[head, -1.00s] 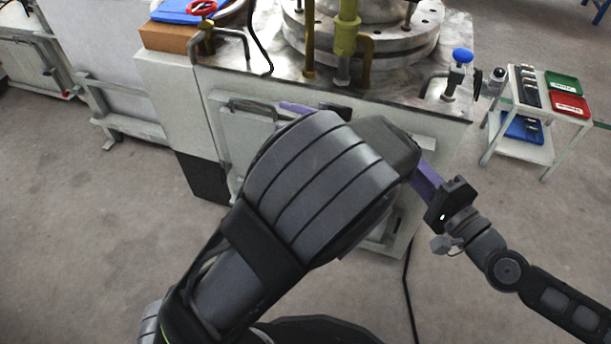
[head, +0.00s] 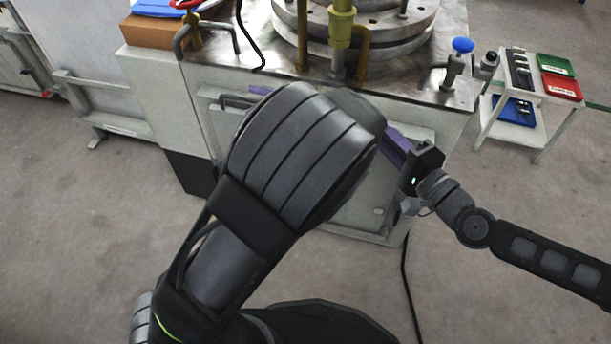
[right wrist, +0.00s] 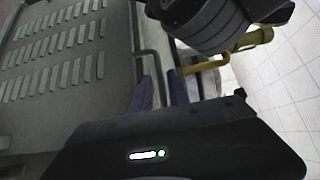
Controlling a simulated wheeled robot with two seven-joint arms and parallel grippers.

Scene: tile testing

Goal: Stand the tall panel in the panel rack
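I cannot make out the tall panel or the panel rack in either view. My left arm fills the middle of the head view and hides much of the bench front.
A metal-topped bench (head: 270,88) carries a large round flanged machine (head: 385,50), yellow pipes and a blue-knobbed valve (head: 463,45). A white cart (head: 525,135) with green and red trays stands at right. The floor at lower left is clear.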

